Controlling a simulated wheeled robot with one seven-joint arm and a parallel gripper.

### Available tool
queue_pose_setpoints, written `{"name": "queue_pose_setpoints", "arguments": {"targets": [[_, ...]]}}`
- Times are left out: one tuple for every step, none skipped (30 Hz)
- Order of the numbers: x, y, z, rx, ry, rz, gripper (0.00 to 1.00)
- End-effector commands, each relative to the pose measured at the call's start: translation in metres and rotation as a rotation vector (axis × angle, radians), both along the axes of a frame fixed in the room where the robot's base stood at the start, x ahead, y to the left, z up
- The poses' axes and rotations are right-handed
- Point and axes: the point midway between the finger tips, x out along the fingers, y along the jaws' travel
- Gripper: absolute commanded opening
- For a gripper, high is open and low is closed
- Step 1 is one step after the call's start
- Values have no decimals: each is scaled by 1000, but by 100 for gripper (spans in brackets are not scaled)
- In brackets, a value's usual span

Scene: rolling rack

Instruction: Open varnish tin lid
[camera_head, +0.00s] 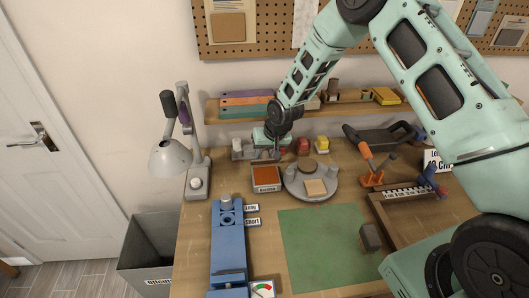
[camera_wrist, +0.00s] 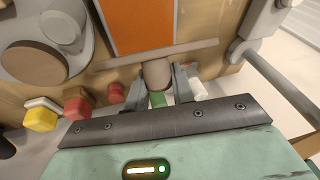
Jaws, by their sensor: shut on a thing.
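A small box-shaped tin (camera_head: 266,188) with an orange top and a label on its front stands on the bench. I take it for the varnish tin, but its label is too small to read. In the wrist view its orange face (camera_wrist: 145,25) shows beyond a thin grey bar. My gripper (camera_head: 276,152) is low at the tin's back edge. In the wrist view my gripper (camera_wrist: 158,80) is shut on a short grey-brown round knob (camera_wrist: 157,72) beside the bar. Whether the bar is the lid seen edge-on, I cannot tell.
A round grey tray (camera_head: 318,194) with small pieces is close right of the tin. Red and yellow blocks (camera_head: 321,145) stand behind it. A desk lamp (camera_head: 171,156) and a blue fixture (camera_head: 228,245) are left. A shelf (camera_head: 350,107) is above. The green mat (camera_head: 325,245) is mostly clear.

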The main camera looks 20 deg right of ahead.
Motion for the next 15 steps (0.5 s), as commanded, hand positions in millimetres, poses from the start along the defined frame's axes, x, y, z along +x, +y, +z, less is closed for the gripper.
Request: {"name": "queue_pose_setpoints", "arguments": {"targets": [[3, -1, 2, 6, 15, -4, 0], [3, -1, 1, 7, 25, -4, 0], [3, -1, 2, 9, 37, -2, 0], [4, -1, 2, 11, 43, -3, 0], [4, -1, 2, 12, 51, -2, 0], [4, -1, 2, 12, 59, -1, 0], [4, -1, 2, 14, 63, -1, 0], [4, -1, 1, 14, 67, -1, 0], [4, -1, 1, 14, 71, -1, 0], [4, -1, 1, 15, 74, -1, 0], [4, -1, 1, 16, 75, 0, 0], [4, -1, 1, 16, 77, 0, 0], [4, -1, 1, 16, 77, -1, 0], [4, -1, 1, 16, 78, -1, 0], [4, -1, 1, 16, 78, -1, 0]]}}
